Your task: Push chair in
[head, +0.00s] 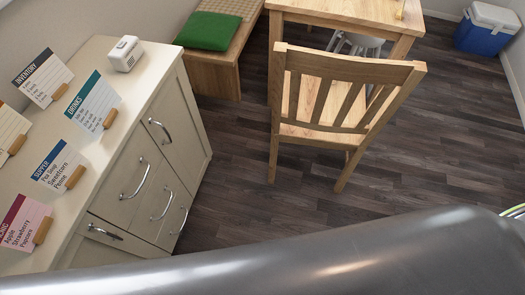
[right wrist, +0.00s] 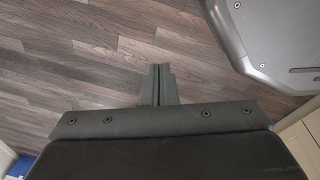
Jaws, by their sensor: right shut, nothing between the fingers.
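A light wooden chair (head: 340,88) with a slatted back stands upright on the floor in the head view. Its back faces me, and its seat lies on the side toward the wooden table (head: 350,12) at the top. Floor shows between the chair back and the large grey arm part of mine at the bottom. My right gripper (right wrist: 158,68) shows in the right wrist view, its fingers together above bare floor with nothing between them. The chair is not in that view. My left gripper is in neither view.
A cream cabinet (head: 145,160) with label cards on top stands at the left. A wooden bench (head: 215,70) with a green cushion (head: 207,31) is at the upper left. A white stool (head: 358,42) is under the table. A blue cooler (head: 487,30) stands at the upper right. The floor right of the chair is clear.

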